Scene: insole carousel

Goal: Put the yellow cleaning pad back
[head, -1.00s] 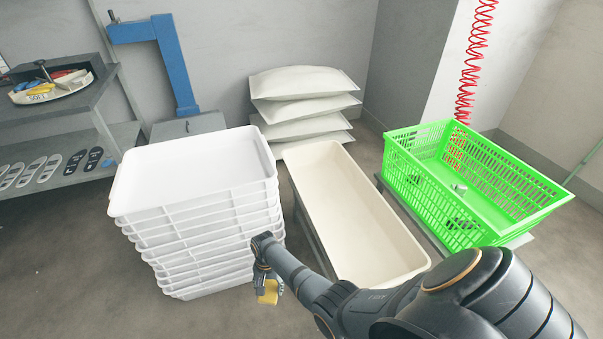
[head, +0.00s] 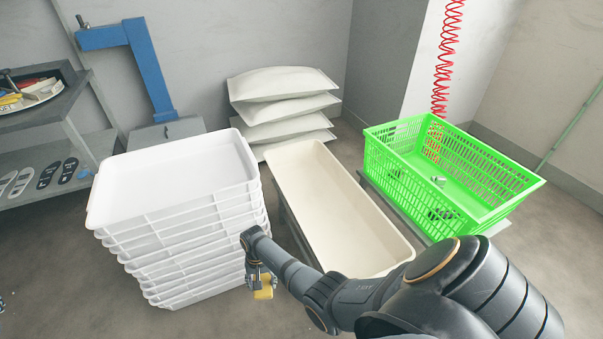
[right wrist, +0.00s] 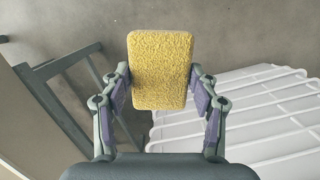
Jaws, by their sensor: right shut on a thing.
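The yellow cleaning pad (right wrist: 160,70) is held between the two fingers of my right gripper (right wrist: 160,88) in the right wrist view. Its textured yellow face is toward that camera. In the head view the pad (head: 264,293) hangs below my right gripper (head: 257,277), in front of the white tray stack and above the floor. The right gripper is shut on the pad. My left gripper is in neither view.
A stack of white trays (head: 190,243) stands left of my right arm. A cream trough (head: 335,215) is behind the arm, and a green basket (head: 480,185) is at right. A grey shelf unit (head: 50,150) with insoles is at far left. White sacks (head: 285,105) lie at the back.

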